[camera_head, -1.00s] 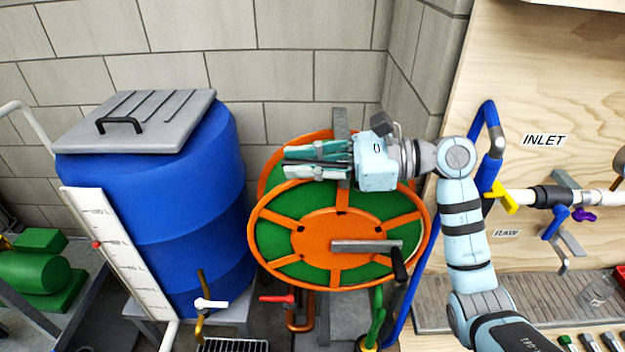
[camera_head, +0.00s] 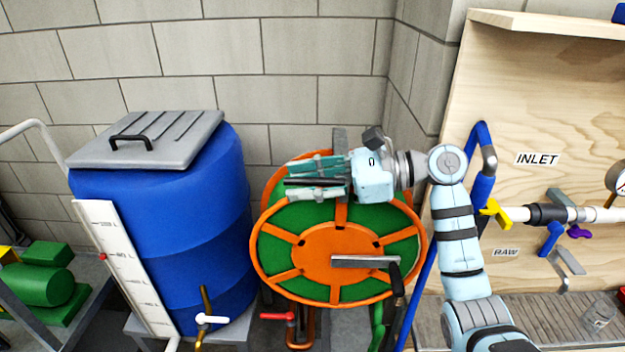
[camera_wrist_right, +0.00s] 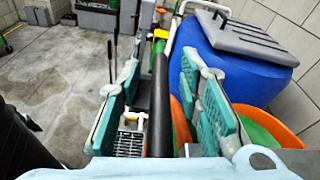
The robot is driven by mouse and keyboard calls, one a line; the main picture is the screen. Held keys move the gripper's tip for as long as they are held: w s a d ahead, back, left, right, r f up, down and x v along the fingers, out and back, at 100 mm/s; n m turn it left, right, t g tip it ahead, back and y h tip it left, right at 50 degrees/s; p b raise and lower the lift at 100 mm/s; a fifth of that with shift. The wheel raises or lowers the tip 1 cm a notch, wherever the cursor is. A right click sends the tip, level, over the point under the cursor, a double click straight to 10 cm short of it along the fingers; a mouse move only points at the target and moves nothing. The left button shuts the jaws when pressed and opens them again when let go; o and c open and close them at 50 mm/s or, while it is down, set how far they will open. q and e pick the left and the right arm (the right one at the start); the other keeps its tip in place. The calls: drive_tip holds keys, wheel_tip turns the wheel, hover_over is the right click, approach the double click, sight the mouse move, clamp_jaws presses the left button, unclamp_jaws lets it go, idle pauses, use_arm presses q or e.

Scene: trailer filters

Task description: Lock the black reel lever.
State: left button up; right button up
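The black reel lever (camera_head: 316,182) is a dark bar above the upper rim of the orange and green hose reel (camera_head: 318,245). My right gripper (camera_head: 305,180) is above the reel, pointing left, with one finger on each side of the bar. In the right wrist view, the black lever (camera_wrist_right: 160,105) runs lengthwise between the two teal fingers of the right gripper (camera_wrist_right: 162,95), with visible gaps on both sides. The fingers are open around it. The lever's base is hidden behind the gripper. My left gripper is not in view.
A blue barrel (camera_head: 165,235) with a grey lid stands left of the reel. The reel's crank (camera_head: 365,262) sticks out in front. A plywood panel (camera_head: 555,110) with pipes and valves is on the right. Red (camera_head: 277,316) and white (camera_head: 212,319) tap handles sit low in front.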

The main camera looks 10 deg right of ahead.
drive_tip(key=v, duration=1.2)
drive_tip(key=shift+a, duration=0.15)
